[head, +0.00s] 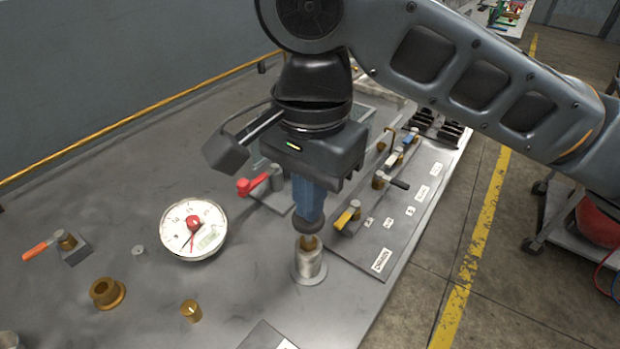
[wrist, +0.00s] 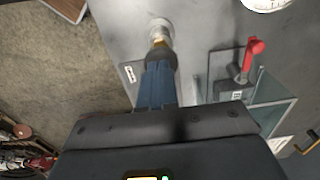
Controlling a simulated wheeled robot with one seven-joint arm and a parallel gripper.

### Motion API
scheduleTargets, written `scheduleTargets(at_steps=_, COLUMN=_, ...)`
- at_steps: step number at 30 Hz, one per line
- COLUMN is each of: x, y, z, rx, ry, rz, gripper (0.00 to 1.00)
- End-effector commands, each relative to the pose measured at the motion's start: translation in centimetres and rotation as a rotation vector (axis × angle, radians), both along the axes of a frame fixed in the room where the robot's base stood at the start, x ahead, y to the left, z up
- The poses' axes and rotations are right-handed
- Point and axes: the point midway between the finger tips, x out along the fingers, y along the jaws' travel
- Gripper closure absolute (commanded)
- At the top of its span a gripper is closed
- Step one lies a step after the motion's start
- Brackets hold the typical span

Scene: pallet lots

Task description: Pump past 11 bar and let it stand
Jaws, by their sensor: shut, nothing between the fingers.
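My gripper (head: 308,208) points down with its blue fingers shut and nothing between them. Directly below its tips is a dark round knob (head: 310,225) on a brass stem above a silver pump cylinder (head: 310,264). The tips appear to meet the knob; contact is hard to tell. The wrist view also shows the gripper (wrist: 160,65) in line with the cylinder (wrist: 158,25). The white round pressure gauge (head: 208,217) lies left of the pump, with a red hub and needle; its reading is too small to tell. A red-handled valve (head: 252,183) stands behind the gauge.
An orange-handled valve (head: 45,248) is at far left. A brass socket (head: 107,293) and a small brass cap (head: 191,311) stand at the front. A yellow-handled valve (head: 346,217) and labelled plates sit right of the pump. The bench's right edge drops to the floor.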

Motion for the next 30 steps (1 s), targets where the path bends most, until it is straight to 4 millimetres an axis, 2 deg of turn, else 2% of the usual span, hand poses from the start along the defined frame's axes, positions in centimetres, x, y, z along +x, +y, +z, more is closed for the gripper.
scheduleTargets(at_steps=10, x=0.0, y=0.0, z=-0.2, rx=0.001, ry=0.001, rz=0.0, gripper=1.0)
scheduleTargets(at_steps=19, x=-0.1, y=0.0, z=-3.4, rx=0.0, ry=0.004, rz=0.0, gripper=1.0)
scheduleTargets(at_steps=30, x=-0.1, y=0.0, z=-4.0, rx=-0.004, ry=0.006, rz=0.0, gripper=1.0)
